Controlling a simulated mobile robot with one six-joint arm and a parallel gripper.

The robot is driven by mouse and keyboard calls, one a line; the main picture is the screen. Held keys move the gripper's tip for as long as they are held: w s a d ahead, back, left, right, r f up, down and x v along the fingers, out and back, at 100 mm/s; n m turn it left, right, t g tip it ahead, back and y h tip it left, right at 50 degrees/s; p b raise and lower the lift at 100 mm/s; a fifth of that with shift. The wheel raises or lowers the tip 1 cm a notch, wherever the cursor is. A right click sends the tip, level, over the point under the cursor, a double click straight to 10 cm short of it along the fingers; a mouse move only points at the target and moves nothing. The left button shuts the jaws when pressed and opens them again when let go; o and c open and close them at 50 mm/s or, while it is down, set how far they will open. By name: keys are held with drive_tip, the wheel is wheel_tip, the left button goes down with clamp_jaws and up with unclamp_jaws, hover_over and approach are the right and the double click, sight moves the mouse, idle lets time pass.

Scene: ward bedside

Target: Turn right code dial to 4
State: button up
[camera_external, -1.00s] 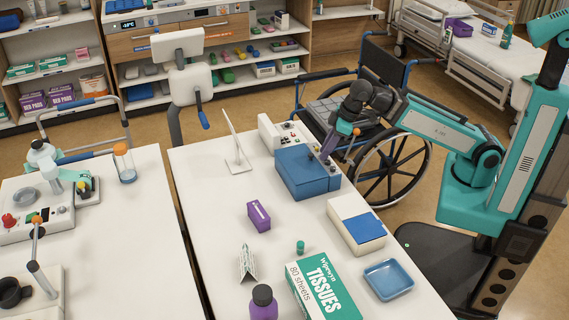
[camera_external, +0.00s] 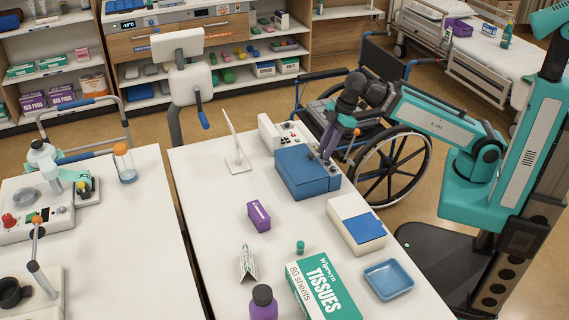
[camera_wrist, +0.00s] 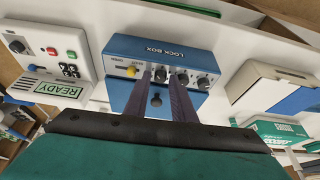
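The blue lock box (camera_external: 300,185) stands on the white table. In the wrist view the lock box (camera_wrist: 150,46) shows a yellow knob (camera_wrist: 133,70) at the left of its face and dark dials to its right. The right code dial (camera_wrist: 204,83) is the rightmost one; its digits are too small to read. My gripper (camera_wrist: 160,72) has its two purple fingers apart, with a dial between or behind the tips and the right dial outside them to the right. I cannot tell whether they touch the box. In the external view my gripper (camera_external: 328,156) is at the box's right side.
A control panel with a READY display (camera_wrist: 50,86) is left of the box in the wrist view. A wheelchair (camera_external: 385,165) is close behind my arm.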

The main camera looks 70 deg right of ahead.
drive_tip(key=shift+w+d+r+n+g+y+p, duration=0.1)
drive_tip(key=shift+r+n+g+y+p, duration=0.15)
drive_tip(key=shift+n+p, duration=1.05)
drive_tip(key=shift+p, duration=0.45)
drive_tip(key=n+g+p, duration=0.1)
drive_tip(key=n+p, duration=0.2)
drive_tip(key=p, duration=0.3)
drive_tip(key=shift+w+y, duration=0.15)
drive_tip(key=shift+y, duration=0.1)
drive_tip(key=shift+d+n+g+p, duration=0.1)
drive_tip(key=shift+n+g+p, duration=0.4)
drive_tip(key=shift+p, duration=0.55)
drive_tip(key=shift+w+f+n+g+p, duration=0.15)
drive_tip(key=shift+n+g+p, duration=0.1)
drive_tip(key=shift+n+p, duration=0.9)
drive_tip(key=shift+d+r, duration=0.15)
drive_tip(key=shift+r, duration=0.05)
drive_tip(key=b+v, duration=0.2)
drive_tip(key=v, duration=1.1)
drive_tip(key=shift+d, duration=0.15)
